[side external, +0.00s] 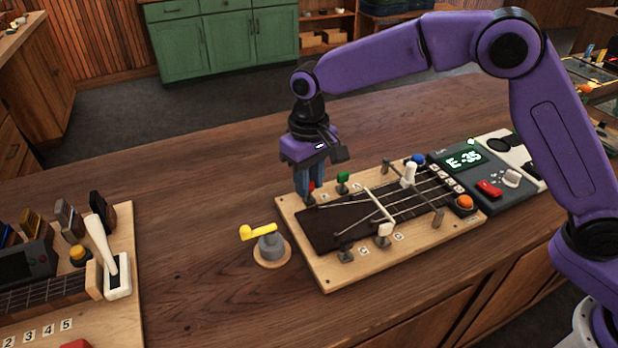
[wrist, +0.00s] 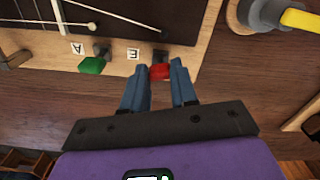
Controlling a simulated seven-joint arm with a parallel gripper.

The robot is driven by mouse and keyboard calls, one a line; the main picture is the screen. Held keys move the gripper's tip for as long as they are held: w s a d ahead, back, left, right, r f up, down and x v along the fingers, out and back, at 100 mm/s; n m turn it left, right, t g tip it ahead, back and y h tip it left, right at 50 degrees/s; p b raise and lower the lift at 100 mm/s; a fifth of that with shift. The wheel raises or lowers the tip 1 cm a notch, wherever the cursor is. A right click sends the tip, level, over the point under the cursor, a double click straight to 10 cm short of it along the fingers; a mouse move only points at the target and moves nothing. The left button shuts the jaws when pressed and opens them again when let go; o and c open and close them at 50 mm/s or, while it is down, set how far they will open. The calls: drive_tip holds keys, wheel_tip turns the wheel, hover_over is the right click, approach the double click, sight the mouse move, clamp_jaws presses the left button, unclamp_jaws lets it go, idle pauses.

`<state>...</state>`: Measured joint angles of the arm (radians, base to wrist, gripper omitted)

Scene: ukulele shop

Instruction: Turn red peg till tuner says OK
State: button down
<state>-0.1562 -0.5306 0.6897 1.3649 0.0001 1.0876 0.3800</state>
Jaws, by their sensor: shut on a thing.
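The red peg (wrist: 160,71) sits at the edge of the light wood board, by a label "E". In the side view the red peg (side external: 311,186) is partly hidden by my gripper. My gripper (side external: 303,188) is shut on the red peg, with one blue finger on each side; it also shows in the wrist view (wrist: 160,80). The tuner (side external: 462,160) stands at the board's right end, and its lit green screen appears to read "E" and "-35" or "35". The stringed board (side external: 323,274) lies flat on the bench.
A green peg (side external: 342,178) is close beside the red one. A grey post with a yellow lever (side external: 270,246) stands left of the board. A white lever (side external: 118,266) and several small devices are at the far left. The bench's back left is clear.

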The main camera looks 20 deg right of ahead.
drive_tip(key=n, duration=0.3)
drive_tip(key=shift+n, duration=2)
drive_tip(key=shift+r, duration=0.1)
drive_tip(key=c, duration=0.9)
unclamp_jaws()
wheel_tip(320, 180, up, 17)
drive_tip(key=shift+r, duration=0.15)
